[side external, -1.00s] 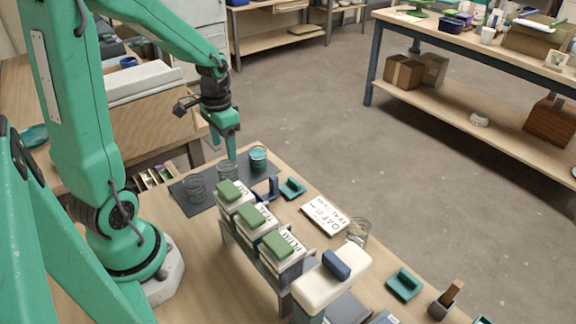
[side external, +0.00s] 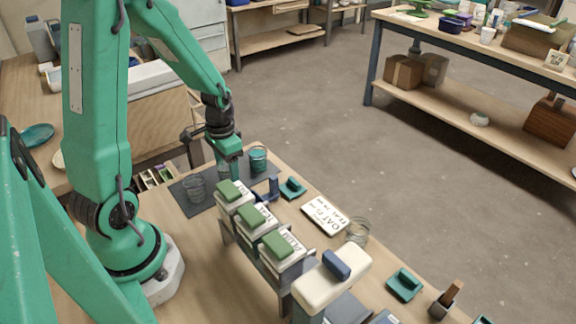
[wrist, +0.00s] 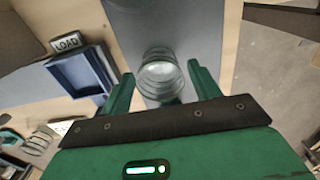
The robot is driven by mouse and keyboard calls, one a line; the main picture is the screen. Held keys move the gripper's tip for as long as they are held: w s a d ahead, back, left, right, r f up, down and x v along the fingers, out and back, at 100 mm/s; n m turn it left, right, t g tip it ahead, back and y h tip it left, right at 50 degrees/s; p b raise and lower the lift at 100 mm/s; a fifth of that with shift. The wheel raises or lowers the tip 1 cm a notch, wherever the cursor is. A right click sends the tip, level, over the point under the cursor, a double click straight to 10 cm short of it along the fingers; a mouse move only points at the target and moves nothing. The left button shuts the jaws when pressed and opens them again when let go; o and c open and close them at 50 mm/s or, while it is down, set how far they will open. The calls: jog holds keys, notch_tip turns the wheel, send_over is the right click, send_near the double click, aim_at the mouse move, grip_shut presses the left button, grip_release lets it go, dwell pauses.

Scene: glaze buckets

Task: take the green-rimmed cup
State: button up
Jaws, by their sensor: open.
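I cannot tell which cup has the green rim. My gripper (wrist: 160,74) is open, with one finger on each side of that cup and gaps visible. In the side view my gripper (side external: 229,166) is low over the mat.
A row of white boxes with green tops (side external: 250,215) stands close in front. A blue tray (wrist: 82,77) beside a LOAD sign (wrist: 67,42) is left of the cup in the wrist view.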

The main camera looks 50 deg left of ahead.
jog(key=c, duration=0.6)
jog(key=shift+r, duration=0.1)
jog(key=shift+r, duration=3.65)
jog(key=shift+d, duration=0.1)
